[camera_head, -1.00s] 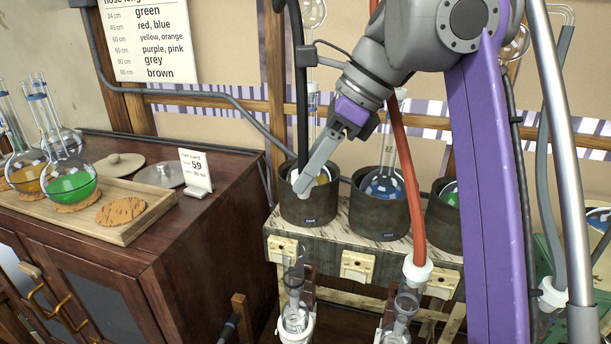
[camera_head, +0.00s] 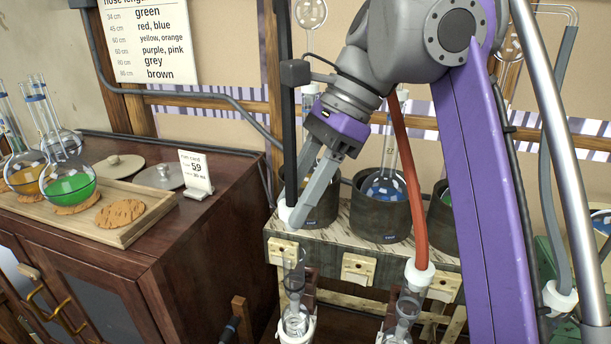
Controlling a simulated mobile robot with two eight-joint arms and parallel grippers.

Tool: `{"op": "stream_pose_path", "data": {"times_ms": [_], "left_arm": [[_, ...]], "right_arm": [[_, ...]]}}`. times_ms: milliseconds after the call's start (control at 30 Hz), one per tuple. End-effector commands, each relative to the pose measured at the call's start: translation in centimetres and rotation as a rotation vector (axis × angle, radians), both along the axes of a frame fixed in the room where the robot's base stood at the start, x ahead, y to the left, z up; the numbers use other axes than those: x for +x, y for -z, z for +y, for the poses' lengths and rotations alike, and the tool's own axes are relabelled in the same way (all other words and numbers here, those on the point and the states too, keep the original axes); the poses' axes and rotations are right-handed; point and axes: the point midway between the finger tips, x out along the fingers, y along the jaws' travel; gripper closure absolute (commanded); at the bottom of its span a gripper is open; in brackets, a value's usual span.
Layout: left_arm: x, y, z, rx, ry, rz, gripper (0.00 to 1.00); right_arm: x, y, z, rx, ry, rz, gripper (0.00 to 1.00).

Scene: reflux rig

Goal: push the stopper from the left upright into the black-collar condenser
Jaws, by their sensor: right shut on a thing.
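My right gripper (camera_head: 297,212) comes in from the upper right and points down and left. Its grey fingers are shut on a small white piece (camera_head: 292,217), which looks like the stopper; the fingers partly hide it. It is in front of the left dark pot, above the front shelf edge. A dark upright (camera_head: 290,130) stands behind the fingers at the left. Below stand two glass condensers, one at the left (camera_head: 294,285) and one at the right (camera_head: 408,305) with a red hose above it. I cannot make out which has a black collar. My left gripper is not in view.
Dark pots stand on the shelf: the left pot (camera_head: 322,207), the middle pot (camera_head: 381,218) with a blue flask, and another partly behind my arm. A cabinet (camera_head: 190,250) at the left carries a tray (camera_head: 130,232) with flasks. The red hose (camera_head: 412,190) hangs close by.

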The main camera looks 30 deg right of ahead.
Motion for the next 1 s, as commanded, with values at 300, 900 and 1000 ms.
{"op": "stream_pose_path", "data": {"times_ms": [300, 900, 1000], "left_arm": [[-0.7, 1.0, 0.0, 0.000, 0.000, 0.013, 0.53], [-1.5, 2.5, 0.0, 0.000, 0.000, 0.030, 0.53], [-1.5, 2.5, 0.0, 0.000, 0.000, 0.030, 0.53]], "right_arm": [[-0.3, 2.0, 0.2, 0.002, -0.034, 0.002, 1.00], [0.0, 3.7, 0.2, 0.002, -0.032, -0.001, 1.00], [0.0, 3.7, 0.2, 0.002, -0.032, -0.001, 1.00]]}}
